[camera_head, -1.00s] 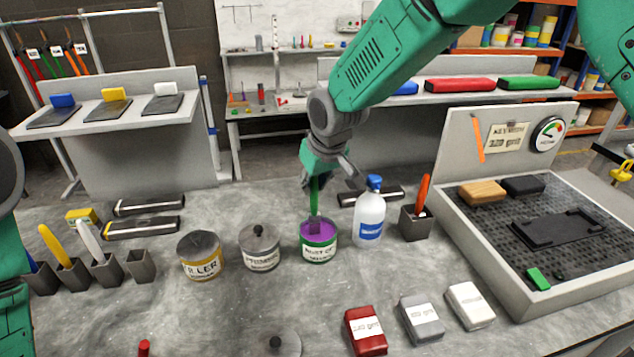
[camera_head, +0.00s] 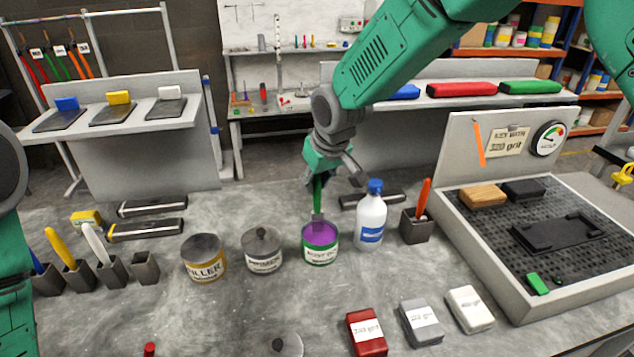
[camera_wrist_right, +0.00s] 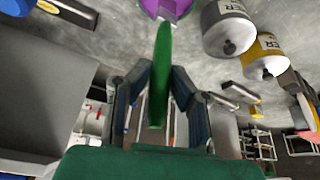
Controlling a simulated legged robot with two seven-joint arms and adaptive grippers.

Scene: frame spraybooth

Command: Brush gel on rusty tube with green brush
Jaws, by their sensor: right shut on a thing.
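My right gripper (camera_head: 322,175) is shut on the green brush (camera_head: 317,192) and holds it upright, bristles down. The brush head is just above or at the mouth of the open can of purple gel (camera_head: 320,235); I cannot tell whether it touches the gel. In the right wrist view the green handle (camera_wrist_right: 162,75) sits between the fingers, with the gel can (camera_wrist_right: 178,5) beyond it. Dark tubes lie on the table: one behind the bottle (camera_head: 370,198) and two at the left (camera_head: 145,230) (camera_head: 152,207). I cannot tell which is rusty. My left gripper is out of view.
A white bottle (camera_head: 370,222) stands close right of the gel can. A primer can (camera_head: 262,252) and filler can (camera_head: 203,258) stand left. A holder with an orange-handled tool (camera_head: 416,228) and a framed tray (camera_head: 500,285) are right. Sanding blocks (camera_head: 367,333) lie in front.

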